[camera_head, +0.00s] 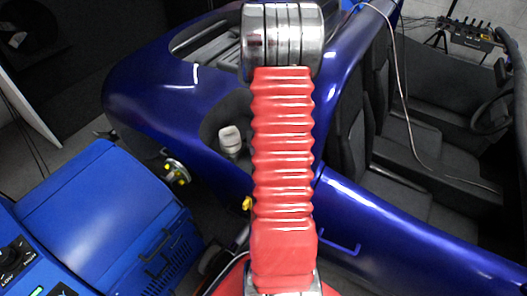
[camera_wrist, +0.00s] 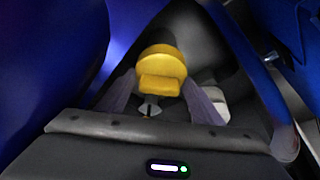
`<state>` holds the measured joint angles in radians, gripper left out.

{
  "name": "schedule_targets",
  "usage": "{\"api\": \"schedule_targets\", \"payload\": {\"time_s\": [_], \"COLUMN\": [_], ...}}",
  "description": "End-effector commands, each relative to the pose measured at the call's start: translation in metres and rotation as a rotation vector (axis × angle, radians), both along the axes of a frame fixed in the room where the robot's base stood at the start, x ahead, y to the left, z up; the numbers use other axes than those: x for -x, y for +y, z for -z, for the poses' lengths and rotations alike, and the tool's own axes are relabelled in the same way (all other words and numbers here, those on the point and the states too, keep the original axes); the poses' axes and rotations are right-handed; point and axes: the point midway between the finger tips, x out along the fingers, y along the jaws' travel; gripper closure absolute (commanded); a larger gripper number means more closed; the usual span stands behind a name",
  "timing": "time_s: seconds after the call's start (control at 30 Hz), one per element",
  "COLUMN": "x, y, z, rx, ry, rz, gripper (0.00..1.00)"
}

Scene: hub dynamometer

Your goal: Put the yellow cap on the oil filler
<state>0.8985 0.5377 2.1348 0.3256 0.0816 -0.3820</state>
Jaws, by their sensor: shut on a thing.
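In the wrist view, the yellow cap (camera_wrist: 161,64) sits between the two fingers of my gripper (camera_wrist: 160,88), which is shut on it. The cap has a rounded top and a raised block on its near side. I cannot make out the oil filler for certain. A pale whitish part (camera_head: 230,141) shows in a dark opening of the blue car body, left of my arm. A whitish part also shows behind the right finger in the wrist view (camera_wrist: 214,101).
The blue car (camera_head: 150,80) fills the back and right, with dark seats (camera_head: 395,140) inside. A blue machine (camera_head: 90,215) stands at front left. A metal hub with yellow bits (camera_head: 178,173) lies between them. A small yellow piece (camera_head: 247,203) shows beside my arm.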

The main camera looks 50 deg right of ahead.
Motion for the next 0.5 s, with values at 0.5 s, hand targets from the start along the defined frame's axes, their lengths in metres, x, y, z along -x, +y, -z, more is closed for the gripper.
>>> {"api": "schedule_targets", "payload": {"time_s": [0.5], "x": [-0.0003], "y": [-0.0002], "z": [0.0042], "rx": [0.001], "ry": [-0.001], "rz": [0.0], "gripper": [0.32]}}
